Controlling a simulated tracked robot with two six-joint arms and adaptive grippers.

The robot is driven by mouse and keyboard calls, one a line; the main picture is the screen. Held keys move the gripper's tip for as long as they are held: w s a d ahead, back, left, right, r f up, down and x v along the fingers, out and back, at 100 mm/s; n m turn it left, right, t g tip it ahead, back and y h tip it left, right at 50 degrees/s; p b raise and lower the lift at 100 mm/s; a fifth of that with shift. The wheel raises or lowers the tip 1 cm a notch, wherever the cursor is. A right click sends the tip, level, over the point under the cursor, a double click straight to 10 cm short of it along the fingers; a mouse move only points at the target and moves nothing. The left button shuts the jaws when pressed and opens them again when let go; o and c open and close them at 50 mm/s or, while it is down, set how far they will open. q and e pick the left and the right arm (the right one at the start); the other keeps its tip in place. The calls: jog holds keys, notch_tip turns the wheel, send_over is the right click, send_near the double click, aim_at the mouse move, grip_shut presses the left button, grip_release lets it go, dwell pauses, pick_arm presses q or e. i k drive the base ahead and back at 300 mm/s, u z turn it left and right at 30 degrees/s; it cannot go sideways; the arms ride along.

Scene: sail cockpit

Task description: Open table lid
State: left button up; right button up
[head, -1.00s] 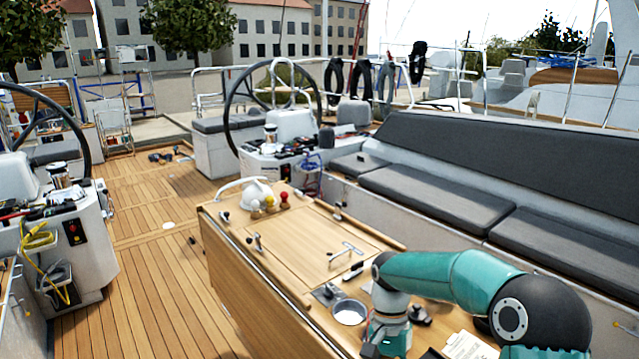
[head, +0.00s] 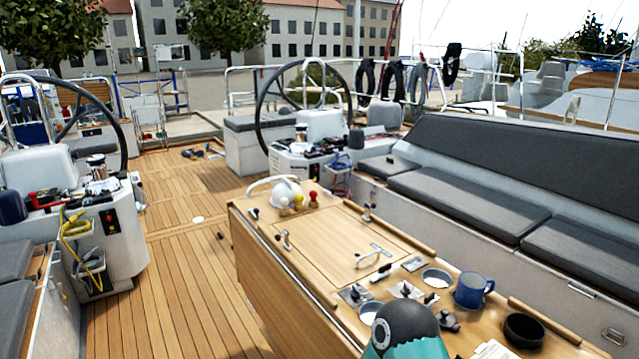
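The wooden cockpit table (head: 262,262) runs from the middle of the head view to the lower right. Its lid (head: 335,240) is a square panel set in the top and looks closed and flat. A T-shaped metal handle (head: 374,256) is on the lid's right part. Small metal fittings (head: 286,240) sit along its left edge. A teal and dark part of my arm shows at the bottom edge. Neither gripper is in view.
A blue mug (head: 472,290), a black bowl (head: 524,330) and a metal cup ring (head: 436,278) are on the table's near right. A grey-cushioned bench (head: 468,205) lies to the right. Deck (head: 180,265) to the left is open.

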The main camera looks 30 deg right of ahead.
aim_at(342, 250)
jog(key=u, duration=0.3)
jog(key=i, duration=1.9)
jog(key=z, duration=1.5)
